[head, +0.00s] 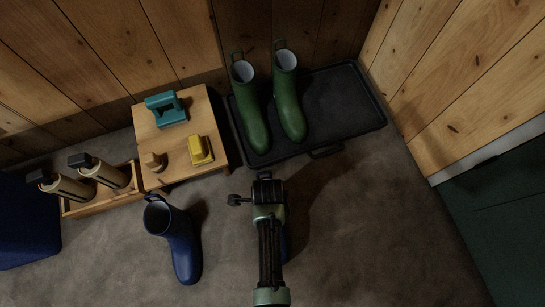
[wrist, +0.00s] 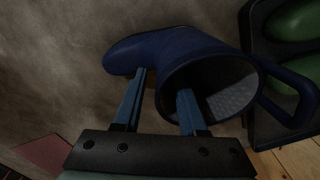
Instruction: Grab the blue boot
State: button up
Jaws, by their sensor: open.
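A blue boot (wrist: 185,50) fills the middle of the wrist view, its toe to the left and its dark opening facing the camera. My gripper (wrist: 162,82) is open around the near wall of its shaft: the left finger is outside, the right finger at the opening. I cannot tell whether they touch it. In the head view this boot is nearly all hidden under my arm; a sliver of blue (head: 287,245) shows beside it. Another blue boot (head: 183,245) stands on the floor to the left, its pull loop toward the bench.
Green boots (head: 287,105) stand on a black tray (head: 345,105) against the wall. A low wooden table (head: 180,145) holds a teal object (head: 166,108), a yellow object (head: 201,150) and a small wooden piece (head: 153,162). A wooden crate (head: 100,201) with bottle-like things is at left. Floor at right is clear.

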jog(key=shift+c, duration=0.2)
grip_shut()
dwell(1.1)
